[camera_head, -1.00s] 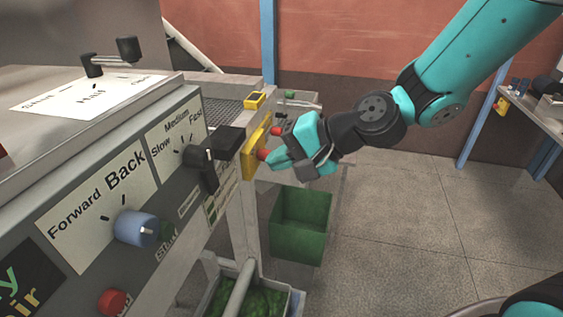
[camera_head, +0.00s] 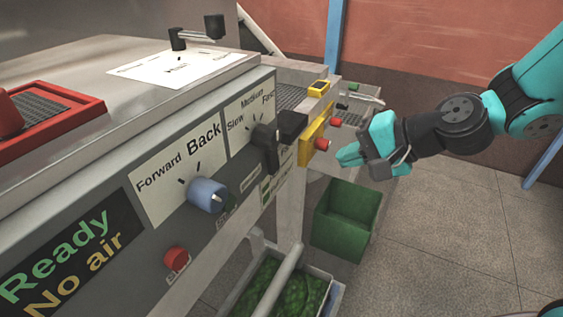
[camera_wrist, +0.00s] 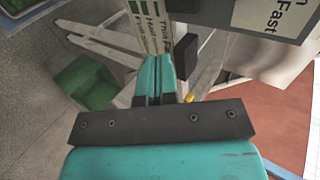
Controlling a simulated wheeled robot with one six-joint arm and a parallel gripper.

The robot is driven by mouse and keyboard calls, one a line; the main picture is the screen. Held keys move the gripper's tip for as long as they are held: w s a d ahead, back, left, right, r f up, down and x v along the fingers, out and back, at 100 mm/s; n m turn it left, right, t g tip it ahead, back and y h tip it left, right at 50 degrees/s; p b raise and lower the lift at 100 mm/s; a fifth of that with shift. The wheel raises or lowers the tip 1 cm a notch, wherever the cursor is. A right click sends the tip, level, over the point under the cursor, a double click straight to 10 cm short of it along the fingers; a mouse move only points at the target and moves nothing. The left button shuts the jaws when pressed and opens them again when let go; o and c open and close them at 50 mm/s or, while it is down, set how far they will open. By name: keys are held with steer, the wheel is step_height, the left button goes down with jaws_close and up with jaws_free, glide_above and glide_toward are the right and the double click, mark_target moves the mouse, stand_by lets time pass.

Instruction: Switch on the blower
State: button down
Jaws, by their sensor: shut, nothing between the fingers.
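A yellow switch box (camera_head: 313,134) with a red button (camera_head: 321,144) is fixed to the end of the machine, right of the speed knob. No label marking a blower is readable on it. My gripper (camera_head: 341,156), with teal fingers, is just right of the red button, with a small gap to it in the head view. The fingers are shut and empty. In the wrist view the shut fingers (camera_wrist: 154,76) point toward the machine's labelled side; the red button is not visible there.
The grey control panel (camera_head: 110,190) carries a blue Forward/Back knob (camera_head: 207,195), a black speed knob (camera_head: 265,146), a red button (camera_head: 175,257) and a display reading Ready and No air (camera_head: 62,262). A green bin (camera_head: 345,222) stands below my gripper. The floor to the right is clear.

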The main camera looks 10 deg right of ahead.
steer(key=shift+a, duration=0.15)
steer(key=p, duration=0.3)
glide_toward(276, 167)
step_height(276, 167, down, 3)
steer(key=shift+w+a+f+p, duration=0.15)
steer(key=shift+w+a+p, duration=0.3)
steer(key=shift+a, duration=0.35)
steer(key=shift+w+a+f+p, duration=0.15)
steer(key=shift+w+a+p, duration=0.2)
steer(key=shift+w+a, duration=0.35)
steer(key=shift+w+a+f+p, duration=0.2)
steer(key=shift+w+a+p, duration=0.2)
steer(key=shift+a, duration=0.45)
